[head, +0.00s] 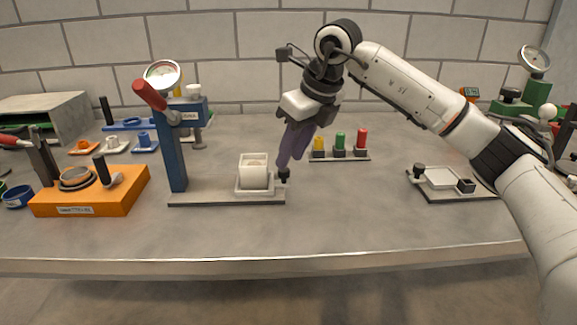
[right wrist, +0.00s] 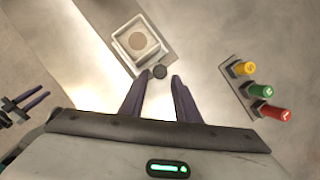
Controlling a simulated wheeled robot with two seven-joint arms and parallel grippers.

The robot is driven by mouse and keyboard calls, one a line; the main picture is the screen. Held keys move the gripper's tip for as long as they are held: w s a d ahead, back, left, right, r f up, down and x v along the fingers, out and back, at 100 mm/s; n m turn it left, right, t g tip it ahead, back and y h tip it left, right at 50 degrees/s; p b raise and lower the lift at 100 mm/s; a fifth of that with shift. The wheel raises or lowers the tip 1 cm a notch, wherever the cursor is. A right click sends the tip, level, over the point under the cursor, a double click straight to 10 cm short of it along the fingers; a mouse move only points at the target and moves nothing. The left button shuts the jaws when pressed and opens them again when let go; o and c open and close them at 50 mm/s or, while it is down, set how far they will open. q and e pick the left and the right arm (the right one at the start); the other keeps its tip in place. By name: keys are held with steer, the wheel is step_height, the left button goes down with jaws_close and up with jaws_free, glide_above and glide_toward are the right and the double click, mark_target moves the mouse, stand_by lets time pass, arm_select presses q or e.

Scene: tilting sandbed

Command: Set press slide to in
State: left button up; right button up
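The press has a blue column (head: 178,150), a red lever handle (head: 149,95) and a grey base plate (head: 210,196). Its slide (head: 243,189), a white tray holding a pale block (head: 255,176), sits on the plate's right part. My left gripper (right wrist: 32,99) shows only in the right wrist view, fingers apart, empty.
A stand with yellow, green and red pieces (head: 340,153) is behind and right of the gripper. An orange fixture (head: 120,195) stands left of the press. A flat plate with black knobs (head: 440,178) lies at the right. The table's front middle is clear.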

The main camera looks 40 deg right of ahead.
mark_target(287, 171)
steer(key=x, duration=0.3)
steer(key=shift+f, duration=0.2)
arm_select(q)
steer(key=shift+s+f, duration=0.4)
steer(key=shift+s, duration=0.05)
arm_select(e)
steer(key=shift+w+f, duration=0.15)
steer(key=shift+f, duration=0.05)
